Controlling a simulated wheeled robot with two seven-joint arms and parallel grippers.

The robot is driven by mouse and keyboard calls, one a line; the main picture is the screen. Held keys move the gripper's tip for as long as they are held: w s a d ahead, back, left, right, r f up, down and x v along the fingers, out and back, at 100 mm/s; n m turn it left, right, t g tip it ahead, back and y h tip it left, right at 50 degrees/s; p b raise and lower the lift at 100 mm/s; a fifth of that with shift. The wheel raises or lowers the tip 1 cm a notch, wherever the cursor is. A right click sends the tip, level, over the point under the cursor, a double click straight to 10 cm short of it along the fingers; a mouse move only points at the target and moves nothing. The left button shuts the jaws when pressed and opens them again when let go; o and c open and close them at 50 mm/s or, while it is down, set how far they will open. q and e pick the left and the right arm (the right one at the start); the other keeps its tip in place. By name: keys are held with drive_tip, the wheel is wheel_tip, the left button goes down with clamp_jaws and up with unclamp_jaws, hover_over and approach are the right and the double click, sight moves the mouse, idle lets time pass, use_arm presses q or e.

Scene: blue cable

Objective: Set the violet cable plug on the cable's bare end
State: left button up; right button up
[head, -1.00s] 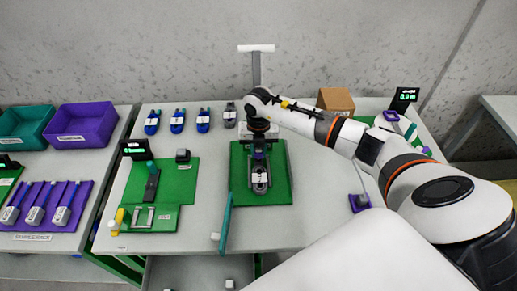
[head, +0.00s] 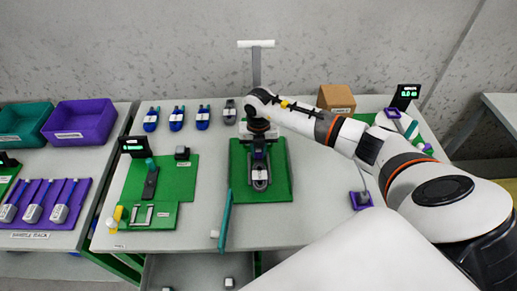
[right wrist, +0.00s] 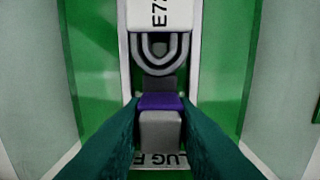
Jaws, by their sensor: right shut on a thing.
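The violet cable plug (right wrist: 160,102) shows in the right wrist view as a violet band with a grey block below it. My right gripper (right wrist: 160,112) has its teal fingers closed on either side of it. Just beyond is a dark grey piece with grey loops and a white label (right wrist: 158,15) reading "E7"; I cannot tell whether the plug touches it. In the head view my right gripper (head: 259,147) points down over a grey, white-labelled cable piece (head: 260,181) on a green board (head: 280,187). The arm hides the plug there. My left gripper is out of view.
Several blue and grey pieces (head: 177,118) stand along the back edge. A second green board (head: 180,180) lies to the left and a teal rod (head: 226,220) near the front. A cardboard box (head: 336,98) stands back right. Bare table separates the boards.

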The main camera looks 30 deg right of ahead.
drive_tip(key=o, duration=0.9)
drive_tip(key=shift+c, duration=0.2)
drive_tip(key=shift+r, duration=0.1)
drive_tip(key=shift+r+p, duration=3.05)
drive_tip(key=shift+r, duration=0.9)
